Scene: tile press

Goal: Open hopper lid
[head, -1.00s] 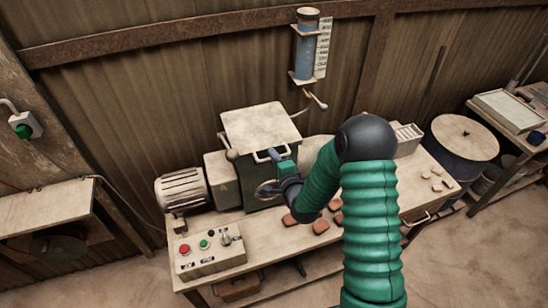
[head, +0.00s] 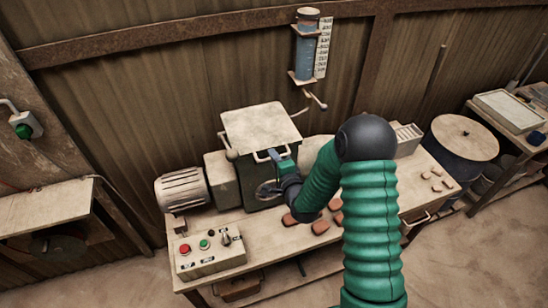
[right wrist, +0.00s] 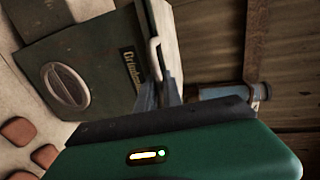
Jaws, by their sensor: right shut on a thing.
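The hopper lid (head: 258,128) is a pale, flat square plate on top of the dark green press (head: 258,178). It looks shut. A pale bar handle (head: 266,156) sits at its front edge. My right gripper (head: 276,158) is shut on this handle, at the lid's front right. In the right wrist view, the gripper's dark fingers (right wrist: 160,95) close around the pale handle (right wrist: 155,62), beside the green press face with a round cover (right wrist: 66,85). My left gripper is not in view.
A motor (head: 181,190) and a control box (head: 210,251) with red and green buttons stand at the left of the bench. Several reddish tiles (head: 320,227) lie right of the press. A water tube (head: 305,48) hangs on the wall behind.

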